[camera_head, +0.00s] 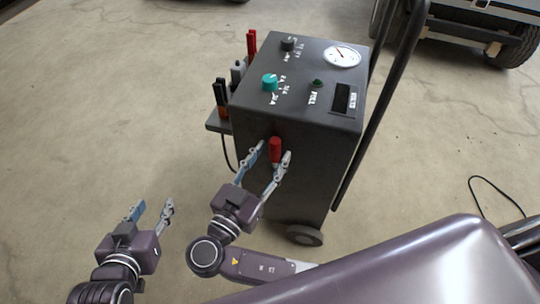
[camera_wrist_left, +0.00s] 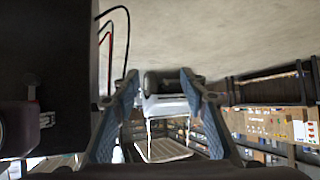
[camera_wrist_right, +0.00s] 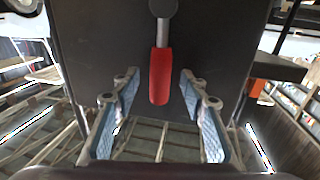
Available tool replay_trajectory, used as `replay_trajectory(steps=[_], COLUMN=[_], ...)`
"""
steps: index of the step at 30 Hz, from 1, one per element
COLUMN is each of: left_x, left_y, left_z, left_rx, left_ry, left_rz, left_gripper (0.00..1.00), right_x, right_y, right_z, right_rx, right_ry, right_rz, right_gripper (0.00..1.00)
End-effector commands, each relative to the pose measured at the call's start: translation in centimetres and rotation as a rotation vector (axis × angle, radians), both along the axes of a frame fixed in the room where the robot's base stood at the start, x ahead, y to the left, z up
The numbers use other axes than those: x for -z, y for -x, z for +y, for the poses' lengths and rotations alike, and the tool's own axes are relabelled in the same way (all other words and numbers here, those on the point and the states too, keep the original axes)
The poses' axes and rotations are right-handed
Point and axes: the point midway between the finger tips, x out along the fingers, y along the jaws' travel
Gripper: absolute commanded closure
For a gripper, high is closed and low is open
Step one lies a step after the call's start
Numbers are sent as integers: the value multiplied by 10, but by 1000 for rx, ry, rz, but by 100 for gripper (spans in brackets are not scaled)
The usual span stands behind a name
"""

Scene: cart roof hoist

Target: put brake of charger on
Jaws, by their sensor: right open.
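The charger (camera_head: 292,150) is a dark grey box on wheels with a tall black handle frame. Its red-handled lever (camera_head: 275,150) is on the side facing me, and in the right wrist view the red grip (camera_wrist_right: 160,76) hangs down from a grey pivot. My right gripper (camera_head: 272,155) is open, with one finger on each side of the red grip and gaps on both sides. The fingers also show in the right wrist view (camera_wrist_right: 159,95). My left gripper (camera_head: 153,207) is open and empty, to the left of the charger over the floor.
The charger's top has a teal knob (camera_head: 270,82), a black knob (camera_head: 288,44), a green button and a white gauge (camera_head: 341,56). Red and black clamps stand on a side shelf (camera_head: 218,124). A wheeled vehicle (camera_head: 480,30) is at the back right. The floor at left is clear.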

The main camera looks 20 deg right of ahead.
Motion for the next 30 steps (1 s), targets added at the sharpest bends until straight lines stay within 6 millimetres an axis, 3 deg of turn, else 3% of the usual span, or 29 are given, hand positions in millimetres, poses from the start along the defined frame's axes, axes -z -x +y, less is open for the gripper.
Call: replay_trajectory(steps=[3, 14, 26, 30], left_x=[0, 0, -1, -13], left_y=[0, 0, -2, -11], left_z=[0, 0, -1, -5], left_rx=[0, 0, 0, 6], left_ry=[0, 0, 4, 17], left_rz=[0, 1, -10, -73], left_gripper=[60, 60, 60, 60], right_x=[0, 0, 1, 1], right_y=[0, 0, 1, 1], right_z=[0, 0, -3, -11], right_rx=[0, 0, 1, 1], right_ry=[0, -1, -9, -32], right_rz=[0, 1, -5, -20], right_gripper=[62, 100, 100, 100])
